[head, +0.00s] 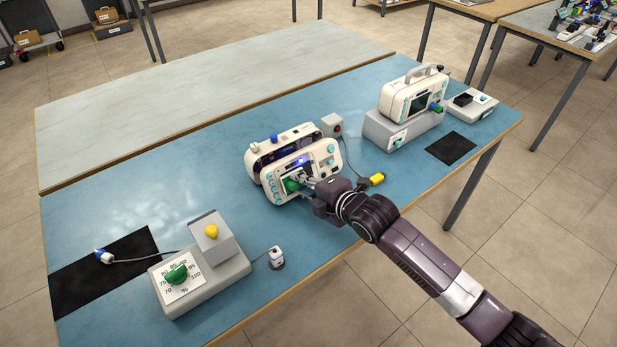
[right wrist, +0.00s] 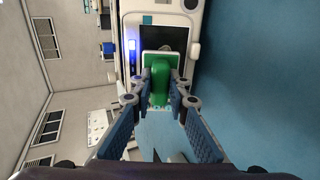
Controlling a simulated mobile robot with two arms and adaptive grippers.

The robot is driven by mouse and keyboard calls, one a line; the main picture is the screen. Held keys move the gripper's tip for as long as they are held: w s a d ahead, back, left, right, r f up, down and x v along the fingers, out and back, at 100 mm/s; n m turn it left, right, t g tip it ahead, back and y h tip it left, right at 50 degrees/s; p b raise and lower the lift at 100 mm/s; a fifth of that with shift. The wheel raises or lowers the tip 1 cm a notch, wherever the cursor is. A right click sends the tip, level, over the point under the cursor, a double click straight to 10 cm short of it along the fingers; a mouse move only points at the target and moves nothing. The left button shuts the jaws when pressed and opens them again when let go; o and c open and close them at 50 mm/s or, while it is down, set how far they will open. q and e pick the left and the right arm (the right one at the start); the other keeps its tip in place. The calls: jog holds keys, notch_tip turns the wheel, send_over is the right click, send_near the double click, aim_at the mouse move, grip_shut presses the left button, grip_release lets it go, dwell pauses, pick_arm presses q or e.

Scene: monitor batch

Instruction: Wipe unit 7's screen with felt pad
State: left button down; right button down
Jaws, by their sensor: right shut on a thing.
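A cream monitor (head: 325,154) with teal buttons stands at the middle of the blue table; it also shows in the right wrist view (right wrist: 196,20). A small blue-lit display (right wrist: 132,50) glows beside its dark screen (right wrist: 172,36); I cannot read a unit number. My right gripper (head: 302,181) is in front of the screen, shut on the green felt pad (right wrist: 160,82). The green pad also shows in the head view (head: 291,186). Its pale face is at the screen, covering part of it; whether they touch I cannot tell. My left gripper is out of view.
A second monitor (head: 255,160) stands close behind. Another monitor (head: 398,104) sits on a grey box at the right. A grey device with a green dial (head: 176,274) is at the front left. A yellow connector (head: 377,179) lies near my right wrist. The table's back left is clear.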

jog(key=shift+s+a, duration=0.15)
jog(key=shift+a, duration=0.05)
jog(key=shift+p+v, duration=0.85)
jog(key=shift+p, duration=0.35)
jog(key=shift+p+v, duration=1.4)
jog(key=shift+v, duration=0.6)
jog(key=shift+d, duration=0.1)
jog(key=p+v, duration=0.2)
jog(key=v, duration=0.1)
